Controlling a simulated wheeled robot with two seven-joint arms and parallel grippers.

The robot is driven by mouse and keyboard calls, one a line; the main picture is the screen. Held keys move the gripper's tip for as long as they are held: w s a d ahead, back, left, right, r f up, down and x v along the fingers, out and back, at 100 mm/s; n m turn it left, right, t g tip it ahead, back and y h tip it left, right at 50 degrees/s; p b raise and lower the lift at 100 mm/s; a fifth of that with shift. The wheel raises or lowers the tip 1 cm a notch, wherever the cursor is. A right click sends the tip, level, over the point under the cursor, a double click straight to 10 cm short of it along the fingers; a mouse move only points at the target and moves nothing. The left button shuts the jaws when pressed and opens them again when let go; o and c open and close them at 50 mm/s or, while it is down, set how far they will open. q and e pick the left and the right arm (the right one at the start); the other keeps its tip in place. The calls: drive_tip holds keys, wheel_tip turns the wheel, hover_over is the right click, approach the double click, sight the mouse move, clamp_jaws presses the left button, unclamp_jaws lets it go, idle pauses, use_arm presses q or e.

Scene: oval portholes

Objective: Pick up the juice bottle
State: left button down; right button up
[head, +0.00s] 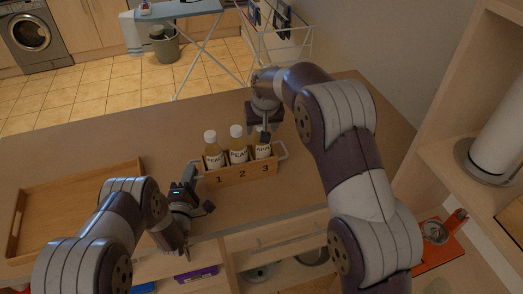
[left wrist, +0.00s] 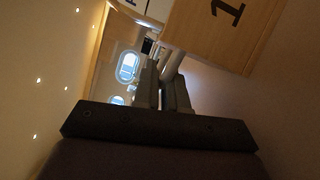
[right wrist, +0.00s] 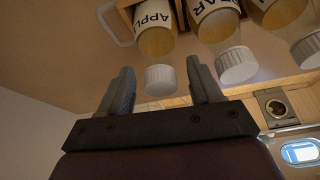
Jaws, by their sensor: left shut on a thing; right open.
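Three juice bottles with white caps stand in a wooden carrier (head: 232,179) numbered 1, 2, 3. The peach bottle (head: 213,150) is in slot 1, the pear bottle (head: 238,145) in slot 2, the apple bottle (head: 263,151) in slot 3. My right gripper (head: 265,128) is open above the apple bottle. In the right wrist view the apple bottle's cap (right wrist: 160,79) shows between the open fingers. Its cap is hidden by the gripper in the head view. My left gripper (left wrist: 164,80) is shut on the light handle (left wrist: 172,64) at the carrier's 1 end.
The carrier stands on a wooden counter (head: 110,139). An empty wooden tray (head: 75,181) lies at the left. A shelf unit with a white paper roll (head: 499,135) stands at the right. The counter behind the carrier is clear.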

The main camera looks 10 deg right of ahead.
drive_tip(key=shift+f, duration=0.15)
use_arm(q)
drive_tip(key=shift+f, duration=0.1)
use_arm(e)
clamp_jaws()
wheel_tip(320, 180, up, 10)
drive_tip(key=shift+r, duration=0.1)
idle(0.5)
use_arm(q)
drive_tip(key=c, duration=1.1)
unclamp_jaws()
use_arm(e)
drive_tip(key=shift+w, duration=0.1)
